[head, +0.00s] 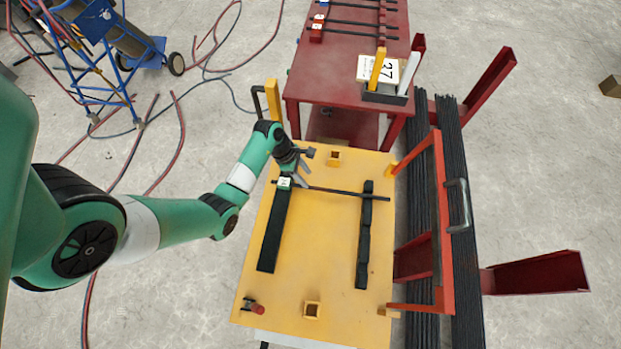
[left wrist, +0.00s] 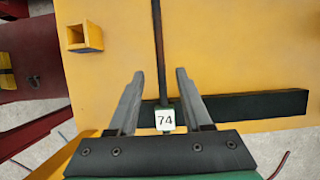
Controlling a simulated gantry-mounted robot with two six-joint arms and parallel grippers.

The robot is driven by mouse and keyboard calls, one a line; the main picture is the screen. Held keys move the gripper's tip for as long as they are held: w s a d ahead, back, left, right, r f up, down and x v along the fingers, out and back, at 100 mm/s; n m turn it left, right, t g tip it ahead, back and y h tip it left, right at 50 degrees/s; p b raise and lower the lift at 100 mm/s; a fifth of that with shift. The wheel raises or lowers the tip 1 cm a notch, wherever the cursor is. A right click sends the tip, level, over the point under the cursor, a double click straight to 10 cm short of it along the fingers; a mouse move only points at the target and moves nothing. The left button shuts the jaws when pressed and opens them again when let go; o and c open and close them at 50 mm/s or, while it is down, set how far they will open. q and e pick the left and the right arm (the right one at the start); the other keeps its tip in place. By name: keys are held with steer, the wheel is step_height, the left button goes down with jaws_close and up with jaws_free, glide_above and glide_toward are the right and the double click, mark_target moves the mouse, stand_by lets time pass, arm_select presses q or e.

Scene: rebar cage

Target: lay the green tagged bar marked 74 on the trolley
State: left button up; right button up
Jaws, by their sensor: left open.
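The dark bar (head: 345,192) with the tag marked 74 (left wrist: 165,120) lies across two black bearers on the yellow trolley (head: 325,240). The tag's face is white, with a little green at its edge. In the head view the tag (head: 284,183) is at the bar's left end, over the left bearer (head: 274,232). The right bearer (head: 365,235) is under the bar's other end. My left gripper (left wrist: 160,74) is open at the tagged end, with one finger on either side of the bar and not closed on it. It also shows in the head view (head: 298,168). My right gripper is out of view.
A red table (head: 340,82) behind the trolley holds more bars and a box with a sign marked 37 (head: 390,70). An orange-red frame (head: 438,220) and a stack of dark bars (head: 458,150) stand at the right. A blue cart (head: 105,75) and hoses are at the left.

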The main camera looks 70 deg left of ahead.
arm_select(q)
steer(key=p+v, duration=0.1)
steer(key=v, duration=0.4)
steer(key=shift+s+r+p, duration=0.1)
steer(key=shift+r+p, duration=0.1)
steer(key=shift+p, duration=0.1)
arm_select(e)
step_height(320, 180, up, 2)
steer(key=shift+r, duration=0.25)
